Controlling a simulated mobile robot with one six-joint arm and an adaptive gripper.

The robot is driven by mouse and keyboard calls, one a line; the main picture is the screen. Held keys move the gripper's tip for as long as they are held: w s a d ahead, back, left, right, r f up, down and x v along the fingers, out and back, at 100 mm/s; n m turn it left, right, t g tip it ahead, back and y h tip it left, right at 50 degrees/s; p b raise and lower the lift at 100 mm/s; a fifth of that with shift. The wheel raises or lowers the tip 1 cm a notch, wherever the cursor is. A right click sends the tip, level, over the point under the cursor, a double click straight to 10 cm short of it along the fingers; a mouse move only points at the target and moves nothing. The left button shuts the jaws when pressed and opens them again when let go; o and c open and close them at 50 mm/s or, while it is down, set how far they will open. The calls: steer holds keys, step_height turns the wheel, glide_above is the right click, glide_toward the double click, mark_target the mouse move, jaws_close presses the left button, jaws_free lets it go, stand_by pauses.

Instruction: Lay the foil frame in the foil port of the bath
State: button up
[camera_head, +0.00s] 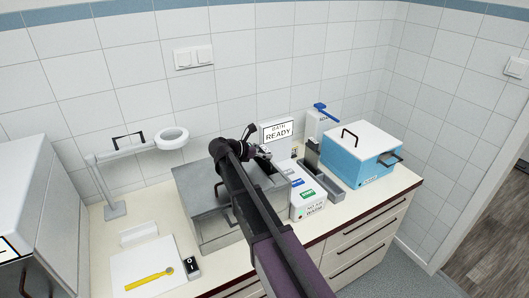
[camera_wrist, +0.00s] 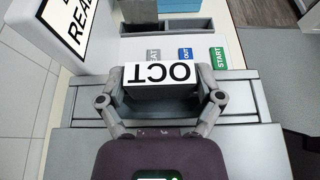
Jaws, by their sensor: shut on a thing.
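My gripper (camera_wrist: 163,98) is shut on a white piece marked OCT (camera_wrist: 163,74), whose lettered face shows upside down in the wrist view. I cannot tell whether this piece is the foil frame. The bath is a grey metal box (camera_head: 203,208) with a READY sign (camera_head: 278,131) behind it. In the wrist view its grey top (camera_wrist: 75,145) lies below the gripper, with a dark opening between the fingers. The held piece is over or just at the far edge of that opening; contact cannot be told. In the head view my arm hides much of the box top.
A white panel with OUT (camera_wrist: 186,54) and START (camera_wrist: 217,57) buttons adjoins the bath. A grey tray (camera_head: 325,184) and a blue box with a white lid (camera_head: 360,150) stand right. A ring on an arm (camera_head: 172,138), white sheet (camera_head: 148,265) and yellow tool (camera_head: 150,280) are left.

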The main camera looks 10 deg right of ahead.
steer(key=shift+f+b, duration=0.3)
steer(key=shift+f, duration=0.2)
steer(key=shift+f+b, duration=0.45)
stand_by(0.6)
steer(key=o, duration=1)
steer(key=shift+r, duration=0.15)
step_height(320, 180, up, 18)
steer(key=p, duration=1.8)
steer(key=shift+r+p, duration=0.2)
steer(key=shift+p, duration=0.1)
stand_by(0.3)
